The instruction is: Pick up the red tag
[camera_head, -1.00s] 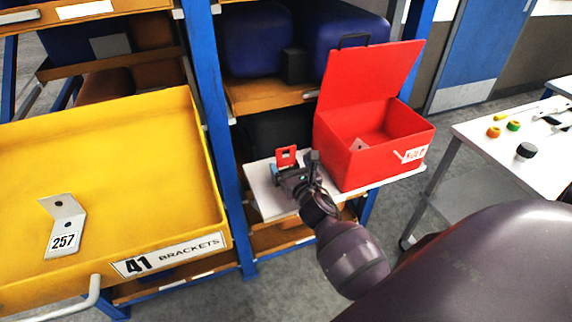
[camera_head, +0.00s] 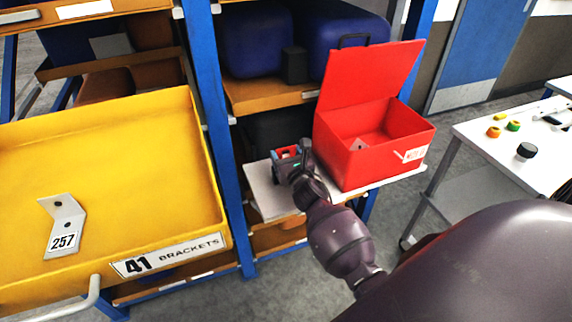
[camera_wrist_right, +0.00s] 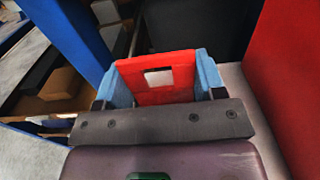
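The red tag (camera_wrist_right: 160,78), a flat piece with a square hole, stands between the two blue fingertips of my right gripper in the right wrist view. Its side edges are at or very near both fingers; I cannot tell whether they are clamped. In the head view, only the top of the tag (camera_head: 286,151) shows behind my right gripper (camera_head: 287,158), at the white shelf board. The fingers are well apart, with the tag across the gap. The tag's lower edge is hidden by the gripper body. My left gripper is not in view.
An open red box (camera_head: 367,165) stands on the board (camera_head: 268,201), close to the right of the gripper. A blue rack post (camera_head: 222,150) is to the left. A yellow bin (camera_head: 120,180) holds a bracket (camera_head: 65,225). A white table (camera_head: 520,140) is at right.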

